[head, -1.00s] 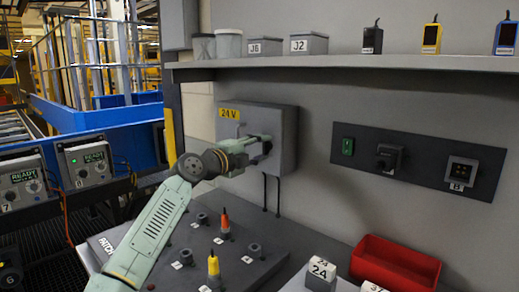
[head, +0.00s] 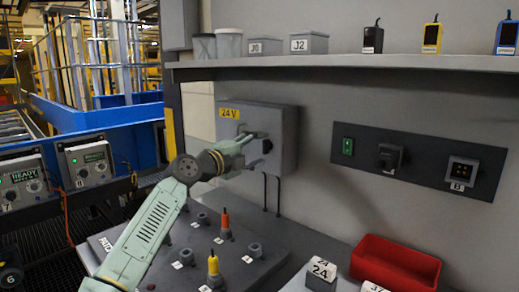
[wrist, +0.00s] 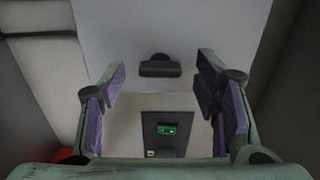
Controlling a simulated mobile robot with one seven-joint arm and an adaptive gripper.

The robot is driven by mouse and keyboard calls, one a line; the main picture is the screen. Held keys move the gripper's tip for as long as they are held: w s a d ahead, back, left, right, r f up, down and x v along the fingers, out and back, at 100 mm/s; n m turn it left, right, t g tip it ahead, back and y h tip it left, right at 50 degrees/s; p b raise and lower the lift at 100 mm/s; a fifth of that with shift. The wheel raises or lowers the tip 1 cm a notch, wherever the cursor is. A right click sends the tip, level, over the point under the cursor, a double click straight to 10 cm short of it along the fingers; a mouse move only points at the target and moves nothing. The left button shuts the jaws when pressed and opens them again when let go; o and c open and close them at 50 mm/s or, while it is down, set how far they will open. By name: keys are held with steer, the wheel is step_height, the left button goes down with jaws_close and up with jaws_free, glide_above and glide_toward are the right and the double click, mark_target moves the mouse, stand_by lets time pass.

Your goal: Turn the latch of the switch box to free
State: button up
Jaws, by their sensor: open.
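The grey switch box (head: 287,130) with a yellow 24 V label hangs on the wall in the head view. Its dark latch (head: 267,146) shows on the front face, right beside my fingertips. In the wrist view the black latch (wrist: 160,66) lies crosswise on the pale box face, above the middle of the picture. My gripper (wrist: 162,88) is open, with its purple-padded fingers to the left and right of the latch and a gap on each side. In the head view my gripper (head: 258,138) reaches the box front from the left and partly covers it.
A dark wall panel (head: 418,163) with a green switch and a knob is right of the box. Below are a patch board (head: 235,270) with several plugs and a red bin (head: 395,262). A shelf (head: 340,62) with small boxes runs above. Two cables hang under the box.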

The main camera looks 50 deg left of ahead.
steer(key=s+d, duration=0.1)
steer(key=s, duration=0.9)
steer(key=shift+s, duration=0.35)
